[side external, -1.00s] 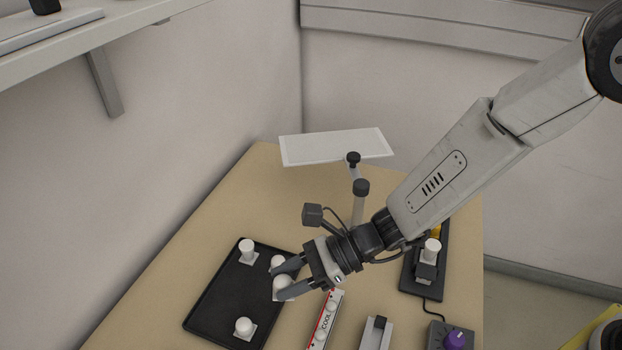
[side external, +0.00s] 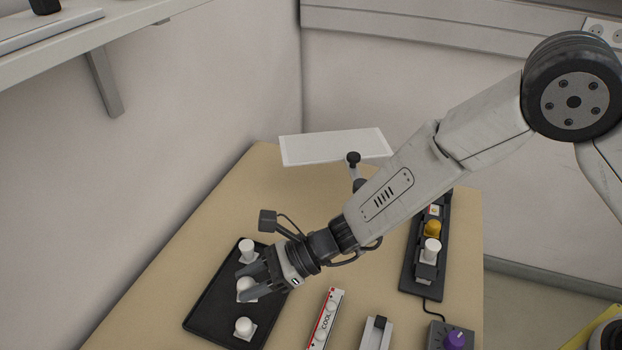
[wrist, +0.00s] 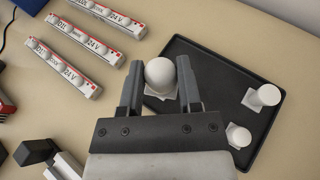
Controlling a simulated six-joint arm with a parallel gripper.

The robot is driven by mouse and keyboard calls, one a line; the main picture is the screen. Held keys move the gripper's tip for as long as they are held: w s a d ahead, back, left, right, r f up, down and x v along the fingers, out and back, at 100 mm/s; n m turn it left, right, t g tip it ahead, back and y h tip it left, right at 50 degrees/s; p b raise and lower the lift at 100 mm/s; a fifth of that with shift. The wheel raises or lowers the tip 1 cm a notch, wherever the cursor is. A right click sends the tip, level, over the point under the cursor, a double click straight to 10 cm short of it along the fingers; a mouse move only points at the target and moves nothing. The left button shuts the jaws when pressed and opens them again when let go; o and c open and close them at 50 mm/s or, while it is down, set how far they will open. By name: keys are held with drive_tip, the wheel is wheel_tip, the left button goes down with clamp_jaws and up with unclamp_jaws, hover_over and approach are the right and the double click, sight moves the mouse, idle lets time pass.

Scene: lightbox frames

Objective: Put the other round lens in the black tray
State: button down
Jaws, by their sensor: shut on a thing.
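My gripper (side external: 256,280) is shut on a white round lens on a square base (side external: 246,285). In the wrist view the lens (wrist: 160,72) sits between the two fingers (wrist: 160,92). The black tray (side external: 205,315) lies below it; the height of the lens over it is hard to tell. In the tray a white post-like piece (side external: 247,248) stands at the far end and another white piece (side external: 244,326) at the near end.
Red-and-white boxes with lettering (side external: 327,318) lie beside the tray. A small bracket (side external: 375,332), a purple-knob control box (side external: 450,334) and a black fixture (side external: 411,280) stand to the right. A white panel (side external: 335,146) on a post is behind.

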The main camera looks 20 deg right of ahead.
hover_over(225, 303)
drive_tip(key=f, duration=0.6)
drive_tip(key=shift+s+d+f, duration=0.15)
drive_tip(key=shift+s+f, duration=0.1)
drive_tip(key=shift+f, duration=0.1)
drive_tip(key=shift+w+a+f, duration=0.2)
drive_tip(key=shift+f, duration=1.65)
drive_tip(key=shift+f, duration=0.15)
drive_tip(key=shift+c, duration=1.4)
unclamp_jaws()
